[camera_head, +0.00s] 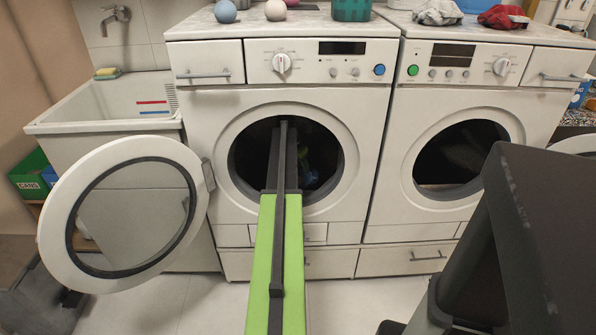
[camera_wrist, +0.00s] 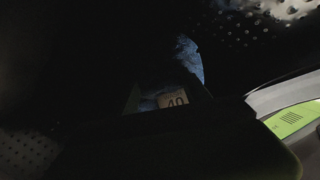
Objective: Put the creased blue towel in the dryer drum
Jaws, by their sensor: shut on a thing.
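The blue towel (camera_wrist: 187,60) shows dimly in the wrist view, partly lit and mostly lost in shadow. My gripper (camera_wrist: 165,92) is dark there and is shut on the towel; a pale patch marked "40" (camera_wrist: 174,101) shows between the fingers. Perforated metal drum wall (camera_wrist: 270,12) surrounds them. In the head view, my arm reaches through the round opening of the left machine (camera_head: 215,130), and a dim bluish bit of cloth (camera_head: 313,170) shows inside. The gripper itself is hidden there. I cannot tell whether the towel touches the drum wall.
The left machine's round door (camera_head: 60,215) stands open to the left. A second machine (camera_head: 375,205) with an open dark drum stands to the right. A sink (camera_head: 70,115) is at the far left. Balls, a green basket (camera_head: 351,10) and small cloths (camera_head: 437,12) lie on top.

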